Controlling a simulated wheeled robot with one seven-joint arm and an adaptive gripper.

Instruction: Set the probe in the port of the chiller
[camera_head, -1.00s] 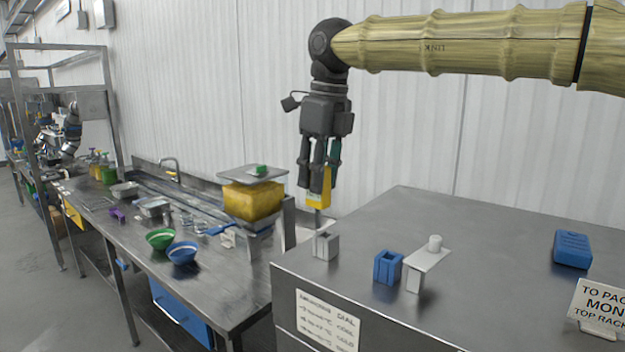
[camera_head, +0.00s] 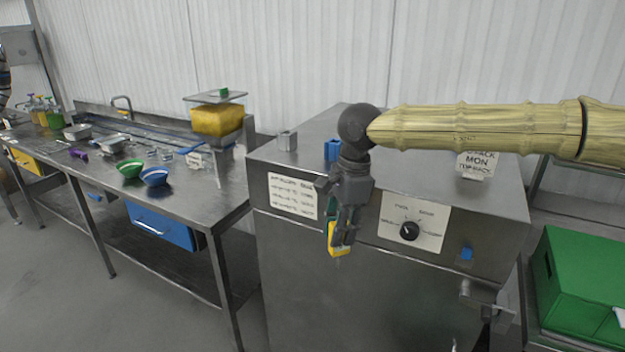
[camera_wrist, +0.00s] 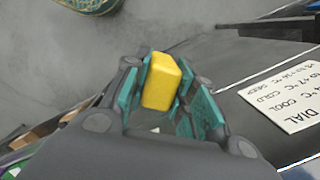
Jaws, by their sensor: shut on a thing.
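My gripper (camera_head: 345,228) is shut on the yellow-handled probe (camera_head: 338,246) and points down in front of the steel chiller cabinet (camera_head: 300,270). A thin tip shows just below the handle in the head view. In the wrist view the yellow handle (camera_wrist: 162,82) sits between the green-padded fingers, and its lower end is hidden. A small blue fitting (camera_head: 467,253) is on the chiller's front at the right, apart from the probe. I cannot tell whether it is the port.
The chiller's front has a black dial (camera_head: 409,231) and a label (camera_head: 293,195). A green box (camera_head: 585,290) is at the right. A handle or latch (camera_head: 480,294) sticks out.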

